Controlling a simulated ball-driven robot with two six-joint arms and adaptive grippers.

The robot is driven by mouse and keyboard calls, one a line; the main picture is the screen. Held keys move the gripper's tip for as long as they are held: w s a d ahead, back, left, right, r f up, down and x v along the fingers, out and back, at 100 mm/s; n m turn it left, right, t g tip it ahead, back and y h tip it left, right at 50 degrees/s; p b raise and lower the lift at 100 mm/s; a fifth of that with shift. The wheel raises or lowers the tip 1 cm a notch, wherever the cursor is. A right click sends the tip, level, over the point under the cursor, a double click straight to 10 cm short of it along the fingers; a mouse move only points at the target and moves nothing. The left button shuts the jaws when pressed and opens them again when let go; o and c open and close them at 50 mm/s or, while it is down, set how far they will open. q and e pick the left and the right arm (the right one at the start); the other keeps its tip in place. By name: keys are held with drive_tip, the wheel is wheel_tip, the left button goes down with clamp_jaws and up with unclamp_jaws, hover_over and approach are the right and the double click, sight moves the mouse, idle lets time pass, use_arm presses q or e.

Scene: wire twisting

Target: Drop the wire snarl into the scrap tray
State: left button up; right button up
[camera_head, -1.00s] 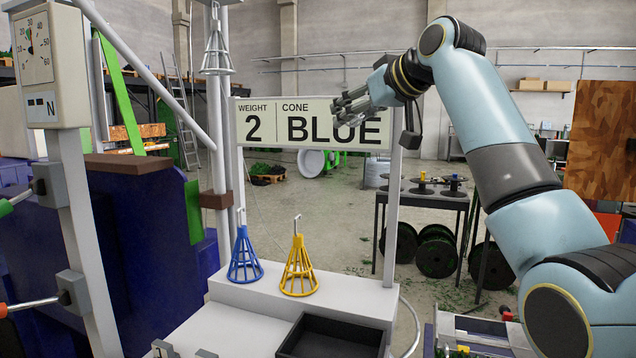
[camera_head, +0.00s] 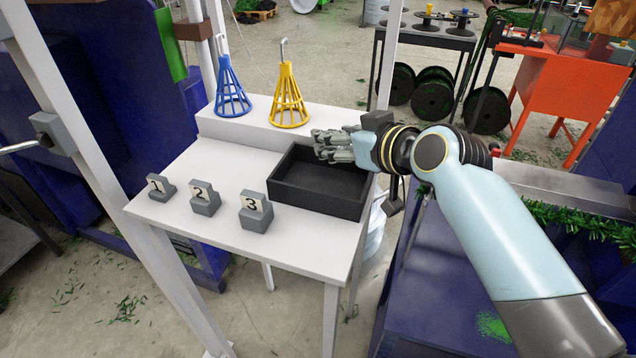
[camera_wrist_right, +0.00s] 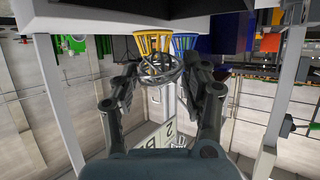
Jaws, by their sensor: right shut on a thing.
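The scrap tray (camera_head: 312,196) is a black open box on the right part of the white bench. My right gripper (camera_head: 325,146) is over the tray's back right part. In the right wrist view, my right gripper (camera_wrist_right: 160,84) is shut on the wire snarl (camera_wrist_right: 158,68), a grey tangle of loops between the fingertips. The snarl cannot be made out in the head view. I cannot tell whether it touches the tray. My left gripper is not in view.
A blue cone (camera_head: 231,90) and a yellow cone (camera_head: 289,98) stand on the raised shelf behind the tray. Numbered blocks 1 (camera_head: 160,187), 2 (camera_head: 205,200) and 3 (camera_head: 256,213) stand left of the tray. White posts frame the bench.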

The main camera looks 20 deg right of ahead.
wheel_tip(320, 180, down, 5)
drive_tip(key=b, duration=0.4)
drive_tip(key=shift+f+b, duration=0.2)
drive_tip(key=shift+b, duration=0.15)
drive_tip(key=shift+r, duration=0.1)
drive_tip(key=o, duration=1.2)
drive_tip(key=shift+c, duration=0.2)
drive_tip(key=v, duration=1.2)
